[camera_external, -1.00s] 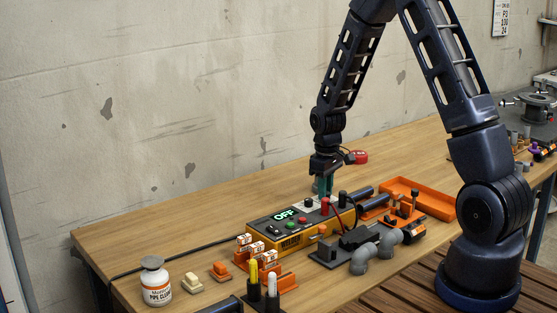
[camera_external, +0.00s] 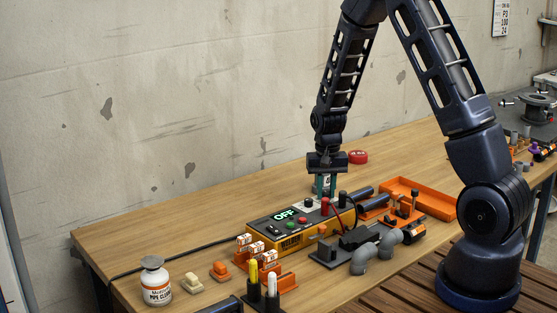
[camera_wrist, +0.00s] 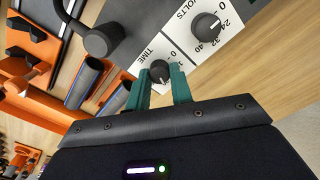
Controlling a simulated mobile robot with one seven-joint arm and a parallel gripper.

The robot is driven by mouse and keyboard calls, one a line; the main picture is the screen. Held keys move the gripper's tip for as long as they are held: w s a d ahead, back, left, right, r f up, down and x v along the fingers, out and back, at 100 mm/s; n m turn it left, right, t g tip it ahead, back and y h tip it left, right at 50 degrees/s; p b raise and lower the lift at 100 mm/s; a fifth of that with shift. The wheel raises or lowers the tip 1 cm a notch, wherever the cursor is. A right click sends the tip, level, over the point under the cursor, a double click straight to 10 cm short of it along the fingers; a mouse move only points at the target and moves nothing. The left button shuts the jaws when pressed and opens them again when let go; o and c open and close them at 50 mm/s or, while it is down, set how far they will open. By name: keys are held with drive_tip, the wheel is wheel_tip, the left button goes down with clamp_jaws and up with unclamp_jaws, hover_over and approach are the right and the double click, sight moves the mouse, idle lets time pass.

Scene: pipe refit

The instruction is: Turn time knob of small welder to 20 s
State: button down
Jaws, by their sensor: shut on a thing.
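The small welder (camera_external: 290,240) is a yellow box with a dark top on the wooden bench, and its green display (camera_external: 285,215) reads OFF. My gripper (camera_external: 325,192) points down over the welder's far end. In the wrist view its teal fingers (camera_wrist: 160,84) are shut on the black time knob (camera_wrist: 160,70), one finger on each side. The knob sits on a white TIME plate, with most of its scale hidden by the fingers. I cannot read its setting. The volts knob (camera_wrist: 205,25) stands beside it, with its white mark near 0.
An orange tray (camera_external: 437,206) and black cylinders lie right of the welder. Grey pipe elbows (camera_external: 363,260) and a dark clamp stand in front. A red tape (camera_external: 358,157) lies behind my gripper. A white bottle (camera_external: 155,285) is front left. The bench's back left is clear.

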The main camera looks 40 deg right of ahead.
sight(326, 192)
drive_tip(key=shift+m, duration=0.6)
drive_tip(key=c, duration=1.2)
unclamp_jaws()
drive_tip(key=shift+c, duration=0.2)
wheel_tip(326, 192, up, 11)
